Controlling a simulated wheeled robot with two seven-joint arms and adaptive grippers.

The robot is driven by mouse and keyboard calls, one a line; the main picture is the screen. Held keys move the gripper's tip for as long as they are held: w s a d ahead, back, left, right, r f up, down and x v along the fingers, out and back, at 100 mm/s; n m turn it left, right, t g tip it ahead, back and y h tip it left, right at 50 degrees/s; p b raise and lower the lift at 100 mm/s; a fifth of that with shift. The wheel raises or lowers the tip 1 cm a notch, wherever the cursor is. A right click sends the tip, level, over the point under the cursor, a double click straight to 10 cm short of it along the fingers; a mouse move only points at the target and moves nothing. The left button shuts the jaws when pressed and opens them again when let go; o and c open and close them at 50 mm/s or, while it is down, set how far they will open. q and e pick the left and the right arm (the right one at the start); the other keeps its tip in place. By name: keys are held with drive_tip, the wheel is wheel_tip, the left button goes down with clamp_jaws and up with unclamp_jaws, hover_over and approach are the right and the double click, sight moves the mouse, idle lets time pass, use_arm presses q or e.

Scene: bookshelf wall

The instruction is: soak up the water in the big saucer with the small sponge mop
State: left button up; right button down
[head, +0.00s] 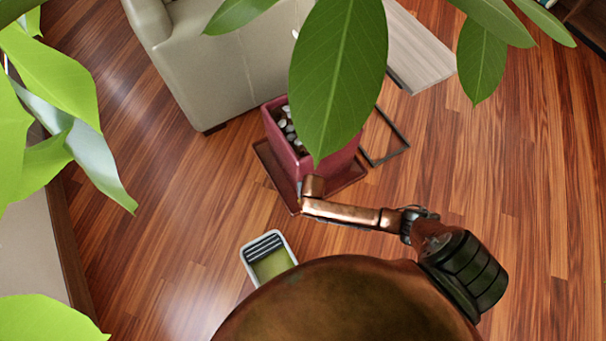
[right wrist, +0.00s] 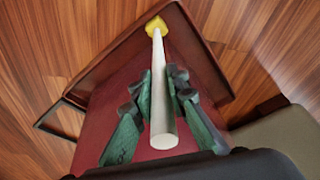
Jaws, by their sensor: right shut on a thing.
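The small sponge mop has a pale round handle (right wrist: 159,95) and a yellow sponge head (right wrist: 156,27). My right gripper (right wrist: 160,78) is shut on the handle in the right wrist view. The sponge is over the corner of the big saucer (right wrist: 212,68), near its rim; I cannot tell whether it touches. The saucer (head: 268,163) is a brown-red square tray under the dark red planter (head: 272,125). I cannot make out water in it. In the head view my right arm reaches the planter's front side, with gripper and mop hidden. My left gripper is not in view.
A pale bucket (head: 290,245) with dark bars and a greenish inside stands on the wooden floor in front of the saucer. A beige armchair (head: 200,75) is behind left. Large leaves (head: 340,75) cover part of the planter. The floor to the right is mostly clear.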

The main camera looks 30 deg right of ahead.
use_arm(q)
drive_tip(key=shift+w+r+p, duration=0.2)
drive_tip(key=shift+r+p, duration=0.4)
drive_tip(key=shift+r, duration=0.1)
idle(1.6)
use_arm(e)
wheel_tip(320, 180, up, 3)
drive_tip(key=p, duration=0.3)
drive_tip(key=shift+r, duration=0.1)
wheel_tip(320, 180, up, 8)
drive_tip(key=p, duration=0.7)
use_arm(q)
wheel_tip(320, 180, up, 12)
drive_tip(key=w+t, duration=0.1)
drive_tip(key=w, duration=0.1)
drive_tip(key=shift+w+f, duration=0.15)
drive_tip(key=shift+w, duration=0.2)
use_arm(e)
drive_tip(key=shift+f, duration=0.2)
